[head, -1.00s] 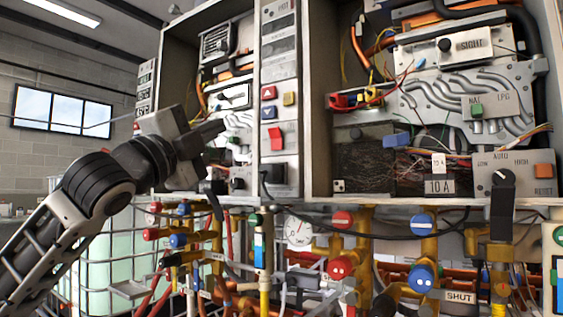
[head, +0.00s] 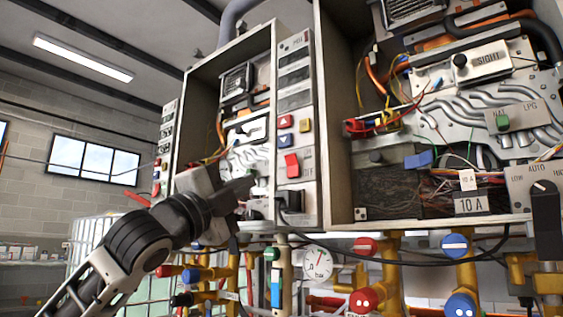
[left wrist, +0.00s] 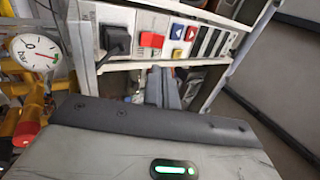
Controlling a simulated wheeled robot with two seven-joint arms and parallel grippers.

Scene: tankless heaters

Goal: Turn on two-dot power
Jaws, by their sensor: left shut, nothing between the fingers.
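A red rocker switch (head: 292,165) sits on the grey control panel (head: 295,206) between the two heater cabinets. It also shows in the left wrist view (left wrist: 152,40). Whether it is on or off I cannot tell. A small plate with dots (head: 361,213), too small to count surely, is at the right cabinet's lower left corner. A red valve knob (head: 363,301) below bears two pale dots. My left gripper (head: 247,184) is shut and empty, left of and a little below the rocker, in front of the left cabinet. My right gripper is out of view.
A blue button (head: 285,121), a red triangle button (head: 282,138) and a yellow button (head: 305,125) sit above the rocker. A black plug (head: 293,201) with a cable is below it. Pipes, valves and a gauge (head: 317,263) crowd the space underneath.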

